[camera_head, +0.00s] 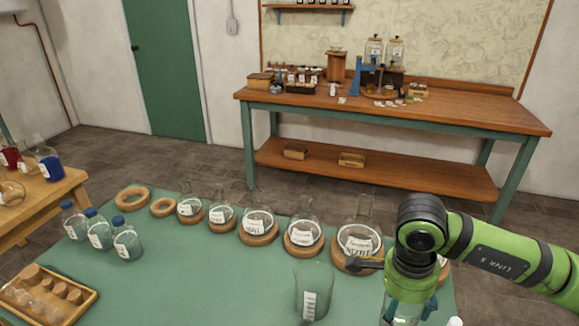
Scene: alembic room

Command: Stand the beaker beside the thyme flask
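A clear glass beaker (314,291) with a white marking stands upright on the green table near the front. The labels are too small to read surely, so I cannot tell which is the thyme flask. My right gripper (408,312) points down at the front right, to the right of the beaker and apart from it. Its fingertips are cut off by the lower edge, and what lies between them is unclear. My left gripper is out of view.
Two empty cork rings (133,198) lie at the row's left end. Blue-capped bottles (126,240) stand at the left, with a wooden tray (81,304) of corks in front. Bare green tabletop (215,285) lies between the bottles and the beaker. A workbench (420,115) stands behind.

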